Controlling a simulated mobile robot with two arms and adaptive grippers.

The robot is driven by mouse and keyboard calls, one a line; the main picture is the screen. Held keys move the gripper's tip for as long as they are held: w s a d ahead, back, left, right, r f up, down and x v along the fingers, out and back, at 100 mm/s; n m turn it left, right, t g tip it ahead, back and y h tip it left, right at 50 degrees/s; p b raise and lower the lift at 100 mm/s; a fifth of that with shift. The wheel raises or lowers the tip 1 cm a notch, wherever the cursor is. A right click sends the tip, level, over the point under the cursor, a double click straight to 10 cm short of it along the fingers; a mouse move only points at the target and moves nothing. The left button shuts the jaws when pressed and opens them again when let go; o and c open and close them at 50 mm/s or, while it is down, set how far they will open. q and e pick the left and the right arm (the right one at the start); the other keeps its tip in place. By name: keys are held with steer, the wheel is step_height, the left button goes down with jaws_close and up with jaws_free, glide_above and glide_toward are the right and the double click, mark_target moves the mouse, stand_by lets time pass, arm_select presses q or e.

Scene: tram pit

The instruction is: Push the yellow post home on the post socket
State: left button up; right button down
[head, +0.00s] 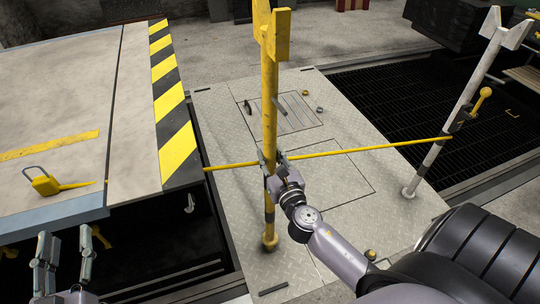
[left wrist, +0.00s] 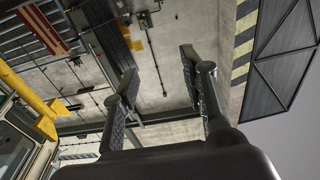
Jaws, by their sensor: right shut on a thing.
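The yellow post (head: 269,105) stands about upright on the steel plate floor, with a forked yellow head at its top. Its foot meets a small yellow collar, apparently the post socket (head: 270,240); how deep it sits cannot be told. My right gripper (head: 270,162) is shut on the post around mid-height, its arm coming from the lower right. My left gripper (head: 67,250) is at the lower left, below the platform edge and away from the post. Its fingers also show in the left wrist view (left wrist: 160,90), spread apart with nothing between them.
A long thin yellow bar (head: 370,149) crosses beside my right gripper toward a white forked post (head: 455,110). A dark grating (head: 400,100) lies right. Small loose parts lie on the plate (head: 340,215).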

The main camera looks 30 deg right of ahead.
arm_select(q)
steer(key=shift+s+d+r+t+b, duration=0.15)
steer(key=shift+r+t, duration=0.25)
steer(key=shift+r, duration=0.3)
steer(key=shift+s+r+t+b, duration=0.15)
steer(key=shift+r+t, duration=0.25)
steer(key=shift+r, duration=0.25)
steer(key=shift+s+r+t+h+b, duration=0.2)
steer(key=shift+r+t+h, duration=0.15)
steer(key=shift+r, duration=0.3)
steer(key=shift+s+r+t+h+b, duration=0.15)
steer(key=shift+r+t+h, duration=0.1)
steer(key=shift+r+t, duration=0.3)
steer(key=shift+s+r+t+h+b, duration=0.15)
steer(key=shift+s+r+t, duration=0.2)
steer(key=shift+r, duration=0.3)
steer(key=shift+s+r+t+h+b, duration=0.15)
steer(key=shift+s+r+t, duration=0.1)
steer(key=shift+r+t, duration=0.3)
steer(key=shift+s+r, duration=0.1)
steer(key=shift+r, duration=0.15)
steer(key=shift+s+r+t+h+b, duration=0.65)
steer(key=shift+s+r+t, duration=0.85)
steer(key=shift+s+r, duration=0.25)
